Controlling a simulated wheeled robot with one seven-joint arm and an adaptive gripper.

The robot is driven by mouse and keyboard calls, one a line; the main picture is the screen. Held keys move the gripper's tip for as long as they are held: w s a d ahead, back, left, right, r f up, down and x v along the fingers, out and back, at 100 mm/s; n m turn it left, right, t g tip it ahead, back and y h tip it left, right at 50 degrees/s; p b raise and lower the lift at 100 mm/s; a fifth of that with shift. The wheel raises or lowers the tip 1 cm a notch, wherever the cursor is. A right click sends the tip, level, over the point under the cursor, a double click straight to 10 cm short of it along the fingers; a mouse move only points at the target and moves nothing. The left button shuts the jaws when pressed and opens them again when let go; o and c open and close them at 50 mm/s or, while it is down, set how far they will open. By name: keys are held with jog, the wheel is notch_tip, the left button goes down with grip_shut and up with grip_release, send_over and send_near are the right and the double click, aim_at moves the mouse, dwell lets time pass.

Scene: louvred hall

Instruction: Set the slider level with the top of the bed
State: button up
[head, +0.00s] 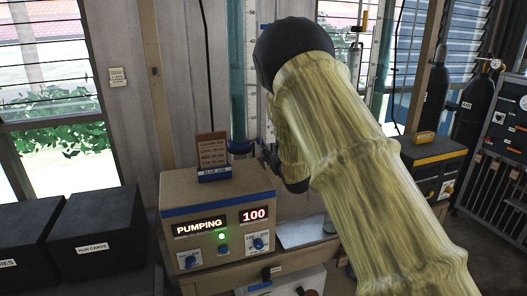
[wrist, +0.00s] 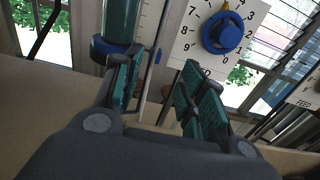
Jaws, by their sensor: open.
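A clear column with blue-green contents (head: 237,90) stands behind the pump box in the head view; the top of its bed cannot be made out. In the wrist view the column's lower part (wrist: 122,20) and blue collar (wrist: 112,50) show at upper left. A pale scale strip (wrist: 149,22) and a thin metal rod (wrist: 157,55) stand beside it. I cannot clearly identify the slider in either view. My gripper (wrist: 158,78) is open, with its teal-padded fingers either side of the rod's line and nothing held. In the head view my arm hides most of the gripper.
A pump box (head: 219,225) reads PUMPING and 100, with a green light lit. A card stand (head: 212,155) sits on it. A numbered dial with a blue knob (wrist: 222,33) is close to my right finger. Black boxes (head: 95,233) stand left; gas cylinders (head: 470,105) stand right.

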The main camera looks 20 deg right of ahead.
aim_at(261, 142)
jog(key=shift+w+a+f+b, duration=0.1)
jog(key=shift+a+f+b, duration=0.1)
jog(key=shift+f, duration=0.2)
jog(key=shift+a+f+b, duration=0.1)
jog(key=shift+f+b, duration=0.05)
jog(key=shift+f, duration=0.25)
jog(key=shift+w, duration=0.2)
jog(key=shift+w+r, duration=0.1)
jog(key=shift+w, duration=0.2)
jog(key=w+p, duration=0.2)
jog(key=w, duration=0.7)
jog(key=shift+w+a+p, duration=0.15)
jog(key=shift+w+p, duration=0.25)
jog(key=shift+c, duration=0.2)
grip_shut()
